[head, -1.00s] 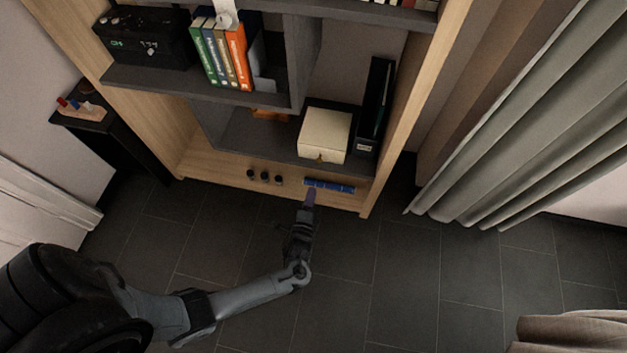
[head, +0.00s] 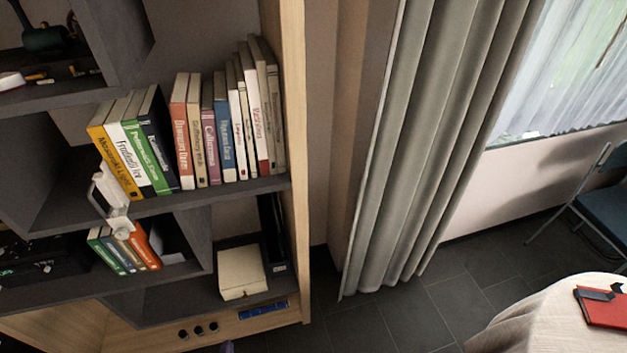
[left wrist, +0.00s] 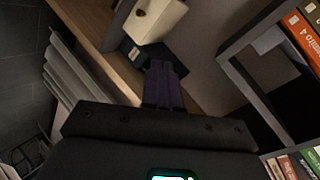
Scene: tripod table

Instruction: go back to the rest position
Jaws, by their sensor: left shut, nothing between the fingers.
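Only the tip of my left gripper (head: 228,347) shows at the bottom edge of the head view, below the shelf unit's wooden base. In the left wrist view the purple fingers of my left gripper (left wrist: 163,85) are shut together with nothing between them. Beyond them are the cream box (left wrist: 157,18) and a dark binder (left wrist: 138,55). My right gripper is in neither view.
The shelf unit (head: 292,120) holds rows of books (head: 222,125), the cream box and a blue item (head: 263,311) at its base. A curtain (head: 410,140), a round table (head: 540,310) and a chair (head: 590,205) stand to the right. Dark floor (head: 400,315) lies between.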

